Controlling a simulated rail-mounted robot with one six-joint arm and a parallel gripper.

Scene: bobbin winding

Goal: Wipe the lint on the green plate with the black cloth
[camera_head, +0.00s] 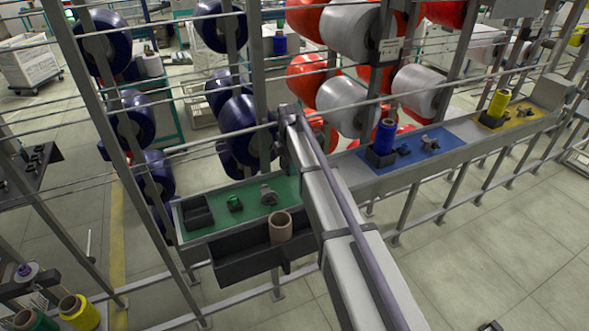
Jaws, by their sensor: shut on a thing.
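The green plate (250,190) lies on the near-left part of the long grey rail. I cannot make out the black cloth or any lint on the visible part of the plate.
A black trough (238,262) hangs along the plate's front edge, with a brown tube (281,226) standing in it. Blue (415,155) and yellow (515,120) plates continue the rail to the right. Posts, thin horizontal bars and large dark-blue spools (238,125) stand close behind.

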